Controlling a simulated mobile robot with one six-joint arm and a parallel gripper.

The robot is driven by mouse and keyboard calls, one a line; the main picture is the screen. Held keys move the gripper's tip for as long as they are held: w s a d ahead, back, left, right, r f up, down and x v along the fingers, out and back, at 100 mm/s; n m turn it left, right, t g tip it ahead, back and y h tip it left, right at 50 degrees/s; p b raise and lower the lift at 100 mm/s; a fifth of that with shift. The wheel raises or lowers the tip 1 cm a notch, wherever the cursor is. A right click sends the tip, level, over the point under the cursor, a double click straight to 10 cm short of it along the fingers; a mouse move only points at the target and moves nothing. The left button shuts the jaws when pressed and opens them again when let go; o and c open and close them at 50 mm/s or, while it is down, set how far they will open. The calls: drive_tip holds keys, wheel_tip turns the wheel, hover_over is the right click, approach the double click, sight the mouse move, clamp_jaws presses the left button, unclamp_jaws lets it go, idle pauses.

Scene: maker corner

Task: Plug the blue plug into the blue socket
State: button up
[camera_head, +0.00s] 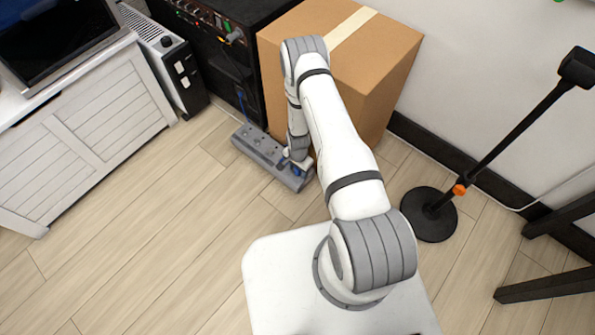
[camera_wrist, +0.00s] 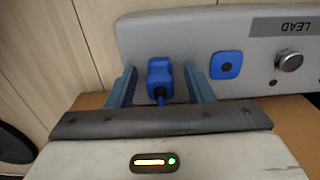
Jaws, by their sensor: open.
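The blue plug (camera_wrist: 160,76) is at the face of a grey box (camera_wrist: 185,25) in the wrist view, with a dark blue cable at its near end. Whether it is seated in the box or only against it, I cannot tell. My gripper (camera_wrist: 160,68) is open, with one finger on each side of the plug and a visible gap to both. The blue socket (camera_wrist: 226,65), a square plate with a dark round hole, is on the same face just right of the right finger. In the head view my gripper (camera_head: 297,162) is over the right end of the grey box (camera_head: 258,147), hiding part of it.
A cardboard carton (camera_head: 375,50) stands close beside the arm. A black rack (camera_head: 215,55) is behind the box. Wooden floor (camera_head: 150,215) is clear to the left.

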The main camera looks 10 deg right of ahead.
drive_tip(key=c, duration=1)
wheel_tip(320, 180, up, 10)
drive_tip(key=p, duration=0.3)
drive_tip(key=shift+p, duration=0.4)
drive_tip(key=shift+r, duration=0.15)
